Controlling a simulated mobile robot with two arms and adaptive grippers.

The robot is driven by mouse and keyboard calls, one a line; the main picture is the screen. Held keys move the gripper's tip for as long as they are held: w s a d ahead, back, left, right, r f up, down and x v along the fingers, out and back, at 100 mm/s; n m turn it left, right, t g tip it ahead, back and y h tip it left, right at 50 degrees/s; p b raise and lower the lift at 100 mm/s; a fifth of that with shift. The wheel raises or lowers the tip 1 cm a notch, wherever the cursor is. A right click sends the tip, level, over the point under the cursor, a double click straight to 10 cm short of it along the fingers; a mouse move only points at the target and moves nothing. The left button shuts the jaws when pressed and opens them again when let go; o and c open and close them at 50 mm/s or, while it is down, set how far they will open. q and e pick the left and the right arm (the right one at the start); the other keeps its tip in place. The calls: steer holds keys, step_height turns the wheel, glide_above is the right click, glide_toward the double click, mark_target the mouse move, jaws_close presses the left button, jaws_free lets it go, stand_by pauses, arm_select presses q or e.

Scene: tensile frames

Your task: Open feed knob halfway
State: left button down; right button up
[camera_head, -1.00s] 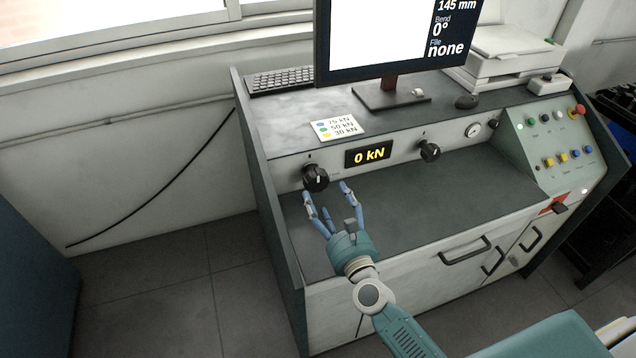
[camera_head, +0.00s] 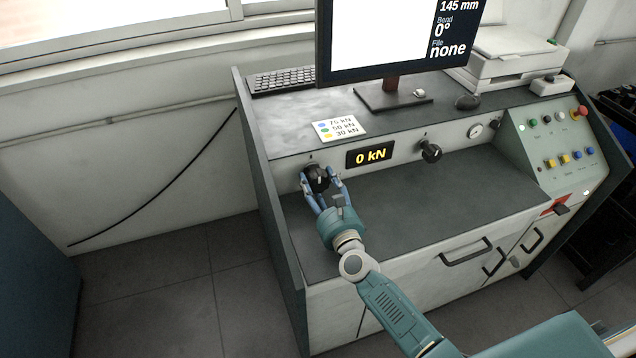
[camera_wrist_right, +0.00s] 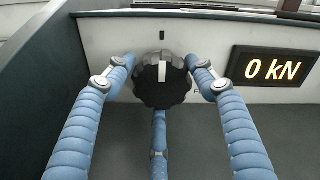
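The left black knob (camera_head: 317,178) sits on the console's front panel, left of the 0 kN display (camera_head: 369,155). In the right wrist view this knob (camera_wrist_right: 162,80) shows its white pointer line upright, under a dark mark on the panel. My right gripper (camera_head: 321,177) has its blue fingers spread around the knob, one on each side and one below. In the wrist view the side fingertips (camera_wrist_right: 161,72) are close to the knob's rim; a narrow gap seems to show on the right. A second black knob (camera_head: 431,151) is right of the display. My left gripper is not in view.
A monitor (camera_head: 390,45), keyboard (camera_head: 283,81) and a card listing kN values (camera_head: 339,128) are on the upper shelf. A sloped button panel (camera_head: 555,140) stands at the right. The dark ledge (camera_head: 440,195) below the knobs is clear.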

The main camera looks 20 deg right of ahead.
steer(key=shift+w+r, duration=0.1)
steer(key=shift+r, duration=0.2)
steer(key=shift+c, duration=0.4)
